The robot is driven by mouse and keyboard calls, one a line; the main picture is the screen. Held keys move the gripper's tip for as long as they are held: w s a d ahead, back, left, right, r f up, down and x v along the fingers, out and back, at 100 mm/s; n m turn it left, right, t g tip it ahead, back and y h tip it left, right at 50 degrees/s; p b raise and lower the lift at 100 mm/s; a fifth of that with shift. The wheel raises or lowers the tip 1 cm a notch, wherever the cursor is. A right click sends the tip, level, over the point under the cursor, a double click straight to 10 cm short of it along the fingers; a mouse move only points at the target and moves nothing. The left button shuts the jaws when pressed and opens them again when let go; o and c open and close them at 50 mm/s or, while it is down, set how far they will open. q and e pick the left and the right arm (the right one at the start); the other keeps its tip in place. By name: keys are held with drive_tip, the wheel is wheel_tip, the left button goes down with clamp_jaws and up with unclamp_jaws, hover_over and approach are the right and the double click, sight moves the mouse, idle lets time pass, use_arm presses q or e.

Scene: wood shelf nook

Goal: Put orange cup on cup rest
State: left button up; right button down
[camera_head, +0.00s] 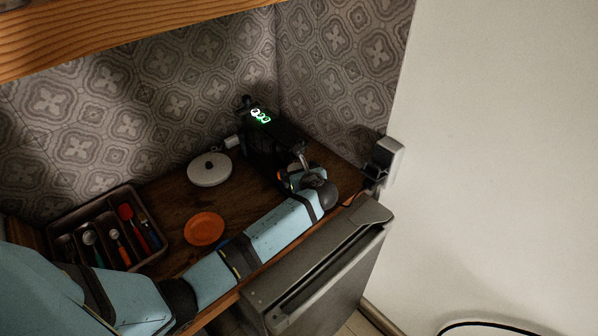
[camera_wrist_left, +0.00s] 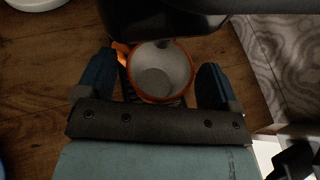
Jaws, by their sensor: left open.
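The orange cup (camera_wrist_left: 161,73), pale grey inside, stands upright between the fingers of my left gripper (camera_wrist_left: 157,78) in the left wrist view. The gripper is open, with a blue finger on each side and gaps visible beside the cup. Beneath the cup, a dark slatted cup rest (camera_wrist_left: 124,87) partly shows, and the black coffee machine (camera_wrist_left: 165,18) overhangs its far side. In the head view my left gripper (camera_head: 299,176) is at the front of the coffee machine (camera_head: 262,140), and my wrist hides most of the cup. My right gripper is in neither view.
An orange saucer (camera_head: 205,229) and a round white lidded item (camera_head: 210,169) lie on the wooden counter. A cutlery tray (camera_head: 78,216) with several utensils is at the left. A patterned wall (camera_head: 180,85) closes off the back.

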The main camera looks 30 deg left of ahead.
use_arm(q)
drive_tip(key=shift+s+d+r, duration=0.1)
drive_tip(key=shift+d+r, duration=0.05)
drive_tip(key=shift+r, duration=0.05)
drive_tip(key=v, duration=1.1)
drive_tip(key=shift+s+d+r+b, duration=0.15)
drive_tip(key=shift+d+r+b, duration=0.1)
drive_tip(key=shift+b, duration=0.15)
drive_tip(key=shift+f, duration=0.1)
